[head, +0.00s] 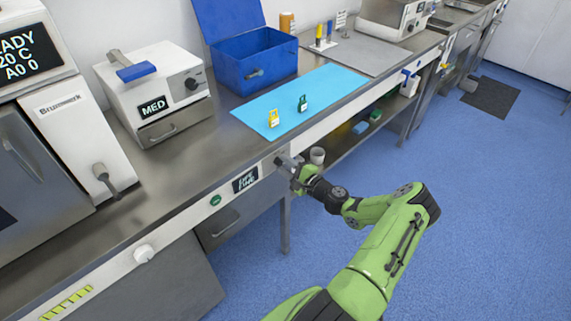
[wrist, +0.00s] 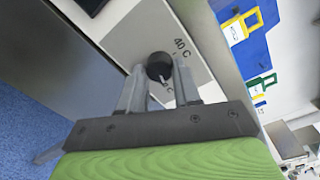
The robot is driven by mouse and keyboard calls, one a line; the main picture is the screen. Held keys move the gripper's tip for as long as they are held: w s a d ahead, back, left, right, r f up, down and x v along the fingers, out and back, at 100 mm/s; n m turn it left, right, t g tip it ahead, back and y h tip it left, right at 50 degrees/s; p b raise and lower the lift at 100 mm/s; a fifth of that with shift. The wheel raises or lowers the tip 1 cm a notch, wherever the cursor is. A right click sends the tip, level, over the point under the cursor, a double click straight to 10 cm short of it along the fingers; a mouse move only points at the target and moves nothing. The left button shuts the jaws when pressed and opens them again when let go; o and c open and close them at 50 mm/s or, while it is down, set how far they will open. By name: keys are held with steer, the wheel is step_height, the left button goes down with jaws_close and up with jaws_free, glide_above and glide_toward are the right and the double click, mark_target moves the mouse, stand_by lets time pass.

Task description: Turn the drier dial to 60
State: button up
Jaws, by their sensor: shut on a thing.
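The dial (wrist: 158,67) is a round dark knob on a pale front panel (wrist: 128,35) in the wrist view. A "40 C" label (wrist: 182,47) is printed beside it; another label ending in "C" is partly hidden by a finger. A small light mark shows at the knob's lower edge, but I cannot read its setting. My gripper (wrist: 159,75) has its grey fingers on both sides of the knob, shut on it. In the head view my gripper (head: 287,164) is at the bench's front panel, and the knob is hidden there.
The panel carries a "LIFE LINE" sign (head: 245,180), a green button (head: 215,200) and a white knob (head: 144,254). Above lie a blue mat (head: 325,88) with a yellow tag (head: 273,118) and a green tag (head: 302,103). A MED box (head: 158,95) stands left. Floor is open right.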

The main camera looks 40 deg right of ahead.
steer(key=shift+m, duration=1.2)
steer(key=o, duration=1.1)
steer(key=shift+c, duration=0.2)
steer(key=s+p, duration=0.2)
steer(key=s, duration=1.3)
steer(key=shift+s+d+r, duration=0.3)
steer(key=shift+s+d, duration=0.05)
steer(key=shift+d, duration=0.05)
